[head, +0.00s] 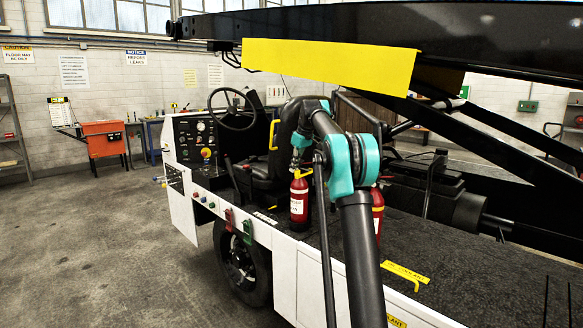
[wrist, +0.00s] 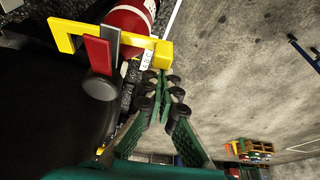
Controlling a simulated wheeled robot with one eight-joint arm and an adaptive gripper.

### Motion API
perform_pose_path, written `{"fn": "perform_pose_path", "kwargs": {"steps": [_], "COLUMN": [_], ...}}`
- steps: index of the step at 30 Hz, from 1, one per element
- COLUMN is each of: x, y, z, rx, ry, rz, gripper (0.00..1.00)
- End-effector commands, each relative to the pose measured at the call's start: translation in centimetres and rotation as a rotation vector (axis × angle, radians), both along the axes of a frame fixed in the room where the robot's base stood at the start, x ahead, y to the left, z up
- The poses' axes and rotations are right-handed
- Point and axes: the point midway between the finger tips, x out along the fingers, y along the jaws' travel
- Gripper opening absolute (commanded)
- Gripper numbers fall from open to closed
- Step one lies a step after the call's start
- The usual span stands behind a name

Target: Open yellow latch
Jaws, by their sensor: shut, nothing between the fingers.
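In the wrist view, a yellow bracket-shaped part (wrist: 70,36), likely the latch, runs from upper left to the centre, with a red bar and a grey lever ending in a black knob (wrist: 100,87) across it. My gripper (wrist: 163,82), with green fingers and black pads, is shut and empty. Its tips are close to the bracket's right end (wrist: 161,55); I cannot tell if they touch.
A red fire extinguisher (head: 299,199) stands on the loader deck; a red cylinder (wrist: 130,15) shows beside the bracket in the wrist view. The steering wheel (head: 232,108) and control panel (head: 196,135) are at left. A long black boom (head: 480,35) crosses overhead.

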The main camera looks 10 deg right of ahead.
Motion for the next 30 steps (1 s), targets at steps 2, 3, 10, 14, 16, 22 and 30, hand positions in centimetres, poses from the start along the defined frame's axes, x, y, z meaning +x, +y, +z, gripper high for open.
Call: {"fn": "perform_pose_path", "kwargs": {"steps": [2, 3, 10, 14, 16, 22, 30], "x": [-0.5, -0.7, -2.0, -2.6, -2.8, -3.2, -3.1], "y": [-0.8, -1.1, -3.4, -4.9, -5.7, -7.9, -10.2], "z": [0.0, 0.0, 0.0, 0.0, 0.0, 0.0, 0.0], "rx": [0.0, 0.001, 0.0, 0.001, 0.001, 0.0, 0.0], "ry": [0.0, 0.001, 0.0, -0.001, -0.001, 0.0, 0.0], "rz": [0.049, 0.081, 0.293, 0.417, 0.483, 0.571, 0.57], "gripper": [0.0, 0.0, 0.0, 0.0, 0.0, 0.0, 0.0]}}
